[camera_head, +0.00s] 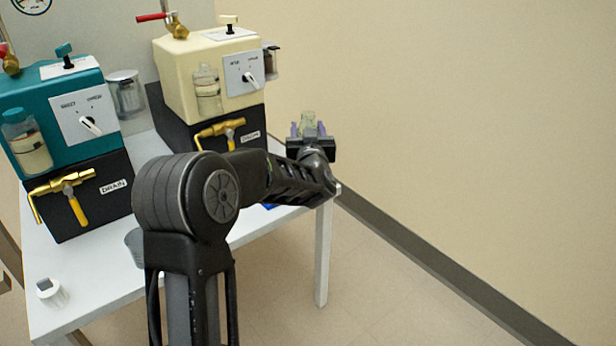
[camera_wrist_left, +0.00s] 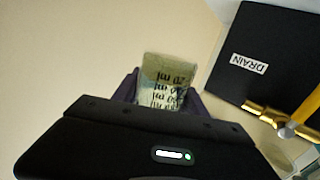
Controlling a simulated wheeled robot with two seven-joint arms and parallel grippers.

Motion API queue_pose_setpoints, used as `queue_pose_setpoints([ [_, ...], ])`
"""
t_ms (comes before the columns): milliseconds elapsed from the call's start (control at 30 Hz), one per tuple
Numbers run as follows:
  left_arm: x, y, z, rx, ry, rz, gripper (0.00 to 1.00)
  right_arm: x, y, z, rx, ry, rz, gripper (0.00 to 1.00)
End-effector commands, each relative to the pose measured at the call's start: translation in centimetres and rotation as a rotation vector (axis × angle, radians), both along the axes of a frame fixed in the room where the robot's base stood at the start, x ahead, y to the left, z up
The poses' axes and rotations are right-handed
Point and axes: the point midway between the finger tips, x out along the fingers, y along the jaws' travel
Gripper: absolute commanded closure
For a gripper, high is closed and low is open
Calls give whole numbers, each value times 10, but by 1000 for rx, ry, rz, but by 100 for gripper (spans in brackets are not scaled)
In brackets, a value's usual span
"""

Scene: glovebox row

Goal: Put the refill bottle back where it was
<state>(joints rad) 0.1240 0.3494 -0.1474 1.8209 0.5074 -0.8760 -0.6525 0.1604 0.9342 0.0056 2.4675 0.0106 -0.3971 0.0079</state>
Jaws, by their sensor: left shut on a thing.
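My left gripper (camera_head: 307,130) is shut on a small pale greenish bottle (camera_head: 307,117), which appears to be the refill bottle. It is held off the right end of the white table, beside the cream machine. In the left wrist view the bottle (camera_wrist_left: 165,82) shows dark printed marks and sits between the purple fingers. Its lower part is hidden by the gripper body. My right gripper is not in view.
A cream-and-black machine (camera_head: 205,75) and a teal-and-black machine (camera_head: 60,100) stand on the white table (camera_head: 110,285), with brass drain taps in front. A white container (camera_head: 51,292) stands at the front left. A wall closes the right side.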

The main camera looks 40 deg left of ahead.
Motion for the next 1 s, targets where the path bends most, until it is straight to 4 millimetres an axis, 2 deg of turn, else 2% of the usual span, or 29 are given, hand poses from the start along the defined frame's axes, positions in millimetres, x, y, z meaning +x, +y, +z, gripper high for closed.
queue_pose_setpoints([
  [33,0,0,-11,0,1,1,100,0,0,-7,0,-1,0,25],
  [200,0,0,-38,0,1,0,100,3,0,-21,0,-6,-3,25],
  [667,0,0,-48,0,0,-1,100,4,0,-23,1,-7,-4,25],
  [900,0,0,-85,0,3,-1,100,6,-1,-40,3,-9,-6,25],
  [1000,0,0,-94,-1,1,-1,100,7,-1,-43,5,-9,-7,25],
])
